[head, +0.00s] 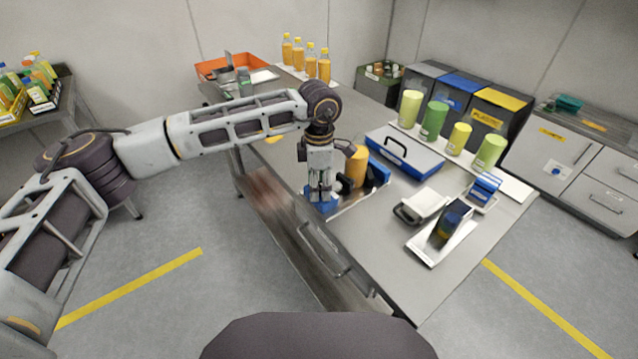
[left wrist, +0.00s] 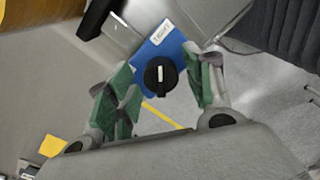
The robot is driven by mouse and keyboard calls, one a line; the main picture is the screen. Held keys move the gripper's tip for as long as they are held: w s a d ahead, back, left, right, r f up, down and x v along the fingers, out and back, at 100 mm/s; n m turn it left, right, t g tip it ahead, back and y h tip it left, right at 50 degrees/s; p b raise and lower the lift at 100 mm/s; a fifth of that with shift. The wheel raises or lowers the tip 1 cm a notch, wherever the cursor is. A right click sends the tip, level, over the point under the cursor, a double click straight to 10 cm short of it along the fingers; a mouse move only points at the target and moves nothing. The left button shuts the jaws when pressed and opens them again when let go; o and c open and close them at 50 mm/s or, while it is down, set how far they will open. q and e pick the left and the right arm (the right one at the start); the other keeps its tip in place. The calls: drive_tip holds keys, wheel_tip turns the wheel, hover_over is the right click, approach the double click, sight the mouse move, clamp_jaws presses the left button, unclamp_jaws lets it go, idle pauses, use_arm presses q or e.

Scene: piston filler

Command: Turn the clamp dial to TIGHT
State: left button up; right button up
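The black round clamp dial (left wrist: 160,76) sits on a blue panel (left wrist: 151,52) in the left wrist view. A short white line on the dial runs roughly up and down in that picture. A small white label (left wrist: 163,32) is on the panel above the dial; its lettering is tiny and seems to read TIGHT. My left gripper (left wrist: 164,80) is open, its green fingers on either side of the dial with gaps visible. In the head view my left gripper (head: 320,190) points down over the blue panel (head: 322,207) and hides the dial. My right gripper is not in view.
An orange cylinder (head: 357,165) stands just right of my left gripper. The front right tabletop (head: 400,285) is clear.

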sight(319, 186)
use_arm(q)
wheel_tip(319, 186, up, 12)
idle(1.5)
idle(0.4)
